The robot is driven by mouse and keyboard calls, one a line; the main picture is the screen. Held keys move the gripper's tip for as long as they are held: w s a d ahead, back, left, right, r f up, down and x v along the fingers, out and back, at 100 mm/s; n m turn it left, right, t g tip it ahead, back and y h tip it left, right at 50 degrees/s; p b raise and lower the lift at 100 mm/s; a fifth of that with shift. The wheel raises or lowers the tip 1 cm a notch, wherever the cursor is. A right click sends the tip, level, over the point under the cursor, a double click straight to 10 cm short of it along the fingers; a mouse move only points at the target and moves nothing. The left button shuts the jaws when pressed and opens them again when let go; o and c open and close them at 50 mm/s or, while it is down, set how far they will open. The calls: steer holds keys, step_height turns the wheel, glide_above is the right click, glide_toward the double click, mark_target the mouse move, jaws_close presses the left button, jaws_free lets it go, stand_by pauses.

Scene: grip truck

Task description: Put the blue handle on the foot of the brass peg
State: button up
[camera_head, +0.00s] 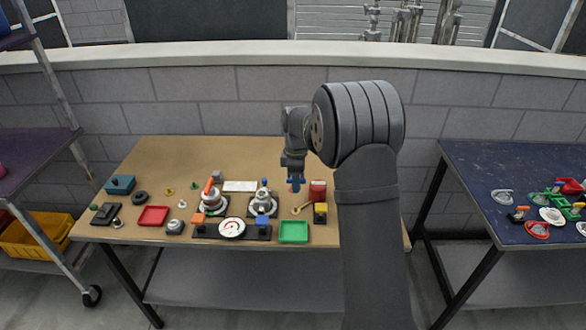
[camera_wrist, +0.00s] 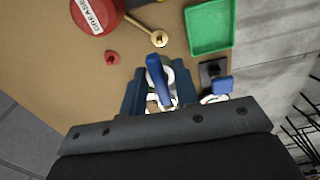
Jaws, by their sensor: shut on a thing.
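My gripper (camera_wrist: 160,92) is shut on a blue handle (camera_wrist: 155,72), which points out between the fingers in the wrist view. In the head view my gripper (camera_head: 294,182) hangs above the table with the blue handle, just right of a valve (camera_head: 263,205). The brass peg (camera_head: 300,209) is on the table beside the green tray. In the wrist view the brass peg (camera_wrist: 146,29) shows as a thin rod with a round foot (camera_wrist: 160,39), ahead of the handle and apart from it.
A red grease can (camera_wrist: 97,12) and a small red knob (camera_wrist: 112,57) are left of the peg; a green tray (camera_wrist: 232,28) is to its right. A blue block (camera_wrist: 222,85) stands near my gripper. Another valve (camera_head: 214,204) and a red tray (camera_head: 153,216) are farther left.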

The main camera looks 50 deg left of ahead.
step_height(320, 180, down, 3)
steer(key=shift+a+r, duration=0.1)
steer(key=shift+f, duration=2.3)
steer(key=shift+f, duration=0.2)
steer(key=shift+f, duration=0.35)
steer(key=shift+f, duration=0.9)
stand_by(0.7)
steer(key=o, duration=1.4)
steer(key=shift+o, duration=0.2)
steer(key=shift+r, duration=3.75)
